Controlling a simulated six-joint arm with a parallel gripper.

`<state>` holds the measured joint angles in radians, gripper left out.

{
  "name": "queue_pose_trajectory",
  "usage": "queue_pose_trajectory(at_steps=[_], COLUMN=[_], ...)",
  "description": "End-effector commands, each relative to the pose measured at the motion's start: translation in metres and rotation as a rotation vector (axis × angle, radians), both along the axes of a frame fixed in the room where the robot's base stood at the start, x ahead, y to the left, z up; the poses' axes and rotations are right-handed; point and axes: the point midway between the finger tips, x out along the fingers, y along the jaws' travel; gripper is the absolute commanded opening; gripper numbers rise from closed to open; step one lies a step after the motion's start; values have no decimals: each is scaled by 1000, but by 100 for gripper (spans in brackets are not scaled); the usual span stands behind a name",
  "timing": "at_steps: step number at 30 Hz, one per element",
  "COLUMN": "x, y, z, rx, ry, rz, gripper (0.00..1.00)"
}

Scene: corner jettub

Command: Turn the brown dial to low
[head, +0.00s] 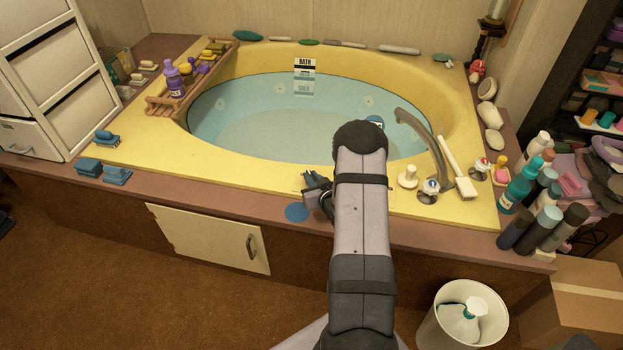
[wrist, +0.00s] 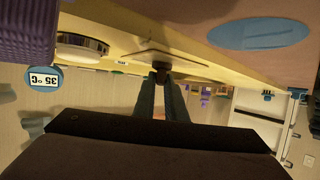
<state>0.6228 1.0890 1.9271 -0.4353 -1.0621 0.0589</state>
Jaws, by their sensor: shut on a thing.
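The brown dial (wrist: 161,67) shows in the wrist view as a small dark knob on a pale plate (wrist: 150,55) on the yellow tub rim. My gripper (wrist: 161,84) has its two fingers closed on it. The fingers cover part of the dial, and I cannot read its setting or any marks. In the head view my gripper (head: 318,190) is low over the front rim, left of my arm. My arm and gripper hide the dial there.
The yellow tub (head: 130,150) holds water. Right of my arm stand a white knob (head: 408,177), a grey faucet (head: 425,140) and a white hand shower (head: 456,165). A blue disc (head: 297,212) lies on the brown ledge. Bottles (head: 520,185) crowd the right corner.

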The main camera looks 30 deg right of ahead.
Motion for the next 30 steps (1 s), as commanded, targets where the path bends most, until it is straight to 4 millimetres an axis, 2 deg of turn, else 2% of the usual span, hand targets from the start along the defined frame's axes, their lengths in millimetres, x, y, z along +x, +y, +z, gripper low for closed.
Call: queue_pose_trajectory(at_steps=[6,17,18,20,30], x=[1,1,1,1,-2], y=[-2,-2,-2,-2,-1], z=[2,2,2,2,2], rx=[-3,-4,-4,-4,-2], ry=[-7,-6,-6,-5,-2], rz=[80,92,92,92,90], gripper=[0,0,18,30,30])
